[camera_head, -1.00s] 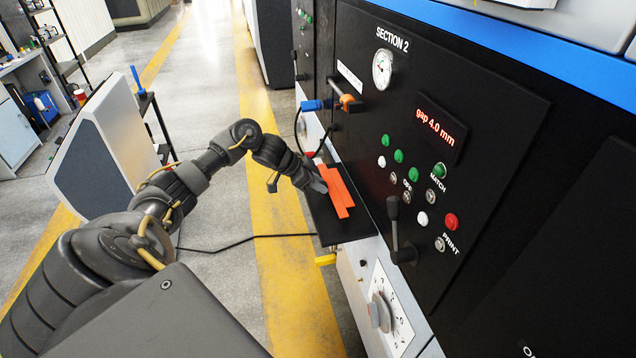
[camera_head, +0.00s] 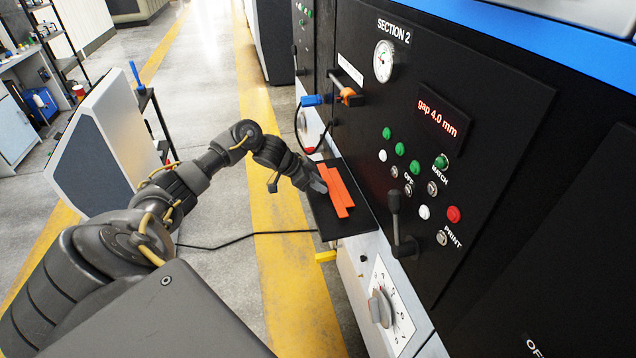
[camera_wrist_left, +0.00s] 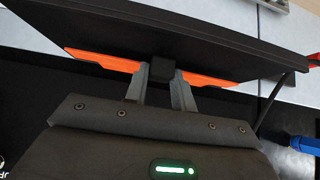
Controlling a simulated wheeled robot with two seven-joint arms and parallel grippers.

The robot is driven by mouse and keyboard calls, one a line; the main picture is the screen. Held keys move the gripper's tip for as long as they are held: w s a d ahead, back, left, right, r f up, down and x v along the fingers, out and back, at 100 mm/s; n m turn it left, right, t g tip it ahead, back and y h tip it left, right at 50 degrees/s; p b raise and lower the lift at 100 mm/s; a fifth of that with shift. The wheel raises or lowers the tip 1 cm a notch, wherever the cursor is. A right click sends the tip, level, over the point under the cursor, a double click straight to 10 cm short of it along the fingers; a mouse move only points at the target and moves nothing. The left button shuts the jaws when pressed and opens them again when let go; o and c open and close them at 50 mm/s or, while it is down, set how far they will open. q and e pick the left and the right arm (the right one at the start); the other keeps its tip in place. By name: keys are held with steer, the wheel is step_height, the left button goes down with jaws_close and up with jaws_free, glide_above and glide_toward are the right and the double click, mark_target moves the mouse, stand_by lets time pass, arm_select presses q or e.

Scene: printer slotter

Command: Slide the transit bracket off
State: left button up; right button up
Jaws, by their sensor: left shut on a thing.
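The transit bracket (camera_head: 337,191) is a bright orange piece on the dark shelf (camera_head: 350,223) that juts from the machine front. In the left wrist view the orange bracket (camera_wrist_left: 215,80) stretches to both sides behind my fingers. My left gripper (camera_head: 318,185) is at the bracket's left side in the head view. In the left wrist view its two fingers (camera_wrist_left: 161,83) are shut on a small black block (camera_wrist_left: 161,71) at the middle of the bracket. The dark shelf (camera_wrist_left: 180,30) fills the top of that view. My right gripper is not in view.
The black machine panel has a lever (camera_head: 398,228), several buttons and a display (camera_head: 442,116) reading gap 4.0 mm. A dial (camera_head: 381,306) sits below. A blue-handled part (camera_head: 313,100) and cable hang near the shelf. Open floor with yellow stripes (camera_head: 285,240) lies left.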

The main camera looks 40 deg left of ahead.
arm_select(q)
steer(key=o, duration=1.1)
steer(key=shift+b+v, duration=1.85)
steer(key=shift+v, duration=3.6)
